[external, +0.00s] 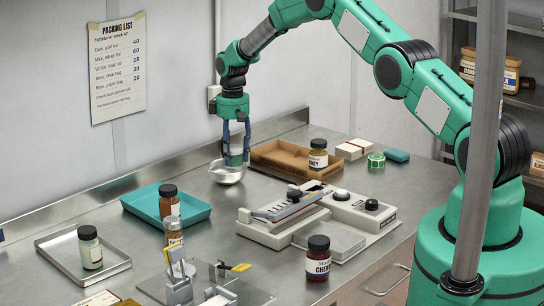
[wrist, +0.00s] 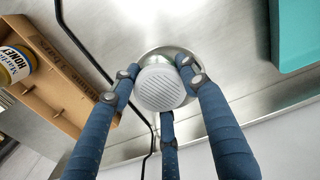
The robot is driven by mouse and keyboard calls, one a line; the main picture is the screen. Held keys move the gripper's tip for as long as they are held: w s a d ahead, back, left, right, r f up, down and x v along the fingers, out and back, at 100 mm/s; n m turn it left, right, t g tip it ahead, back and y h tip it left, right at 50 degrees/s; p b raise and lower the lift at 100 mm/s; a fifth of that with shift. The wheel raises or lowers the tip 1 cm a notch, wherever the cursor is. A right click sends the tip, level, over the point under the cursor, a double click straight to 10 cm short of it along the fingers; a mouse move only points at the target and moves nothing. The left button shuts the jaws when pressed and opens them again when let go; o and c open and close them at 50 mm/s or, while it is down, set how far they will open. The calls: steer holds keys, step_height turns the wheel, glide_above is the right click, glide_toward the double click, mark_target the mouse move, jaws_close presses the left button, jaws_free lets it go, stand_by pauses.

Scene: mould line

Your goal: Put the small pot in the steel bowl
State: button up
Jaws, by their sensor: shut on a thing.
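The small pot (wrist: 160,88) has a pale ridged round top and sits between the blue fingers of my gripper (wrist: 160,95) in the wrist view. My gripper (external: 236,155) is shut on it and points straight down in the external view. The steel bowl (external: 227,175) is directly under the pot on the steel bench. Its shiny rim (wrist: 166,52) shows behind the pot in the wrist view. The pot's lower end is at or just above the bowl's rim; I cannot tell whether it touches the bowl.
A brown tray (external: 262,161) with a honey jar (external: 318,155) stands right of the bowl. A heat sealer (external: 300,212) and a cherry jar (external: 319,260) are nearer. The wall is close behind.

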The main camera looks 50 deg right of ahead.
mark_target(233, 147)
steer(key=shift+f+b, duration=0.4)
steer(key=shift+f, duration=0.2)
steer(key=o, duration=1.2)
steer(key=shift+o, duration=0.2)
steer(key=shift+r, duration=0.1)
steer(key=shift+r+p, duration=0.45)
steer(key=shift+r, duration=0.4)
step_height(233, 147, up, 11)
steer(key=b, duration=0.1)
steer(key=shift+r, duration=0.2)
